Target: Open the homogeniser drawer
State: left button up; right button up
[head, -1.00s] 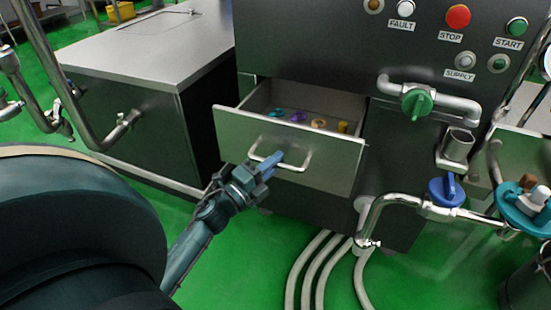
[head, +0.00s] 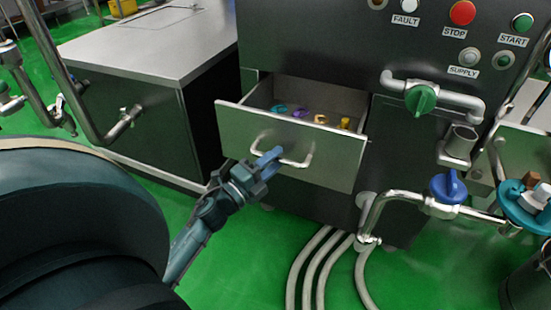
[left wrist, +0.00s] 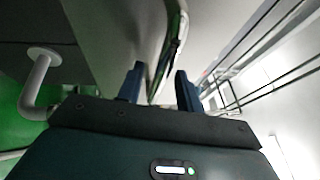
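The homogeniser drawer (head: 287,147) stands pulled partly out of the dark cabinet in the head view. Its steel front carries a bent bar handle (head: 298,163). My left gripper (head: 269,160) is at the left part of this handle, its blue fingers around or beside the bar. In the left wrist view my left gripper (left wrist: 160,84) shows two fingers apart, with a pale, curved surface running between and beyond them. Whether the fingers touch the bar cannot be told. My right gripper is not in view.
Small teal, purple and yellow parts (head: 320,118) lie in the drawer. Pipes with a green valve (head: 420,99) and a blue valve (head: 448,186) stand at the right. Pale hoses (head: 318,262) cross the green floor. A steel-topped cabinet (head: 140,45) stands left.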

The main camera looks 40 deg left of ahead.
pick_arm(q)
jog(key=v, duration=1.2)
jog(key=shift+s+p, duration=0.15)
jog(key=shift+p, duration=0.15)
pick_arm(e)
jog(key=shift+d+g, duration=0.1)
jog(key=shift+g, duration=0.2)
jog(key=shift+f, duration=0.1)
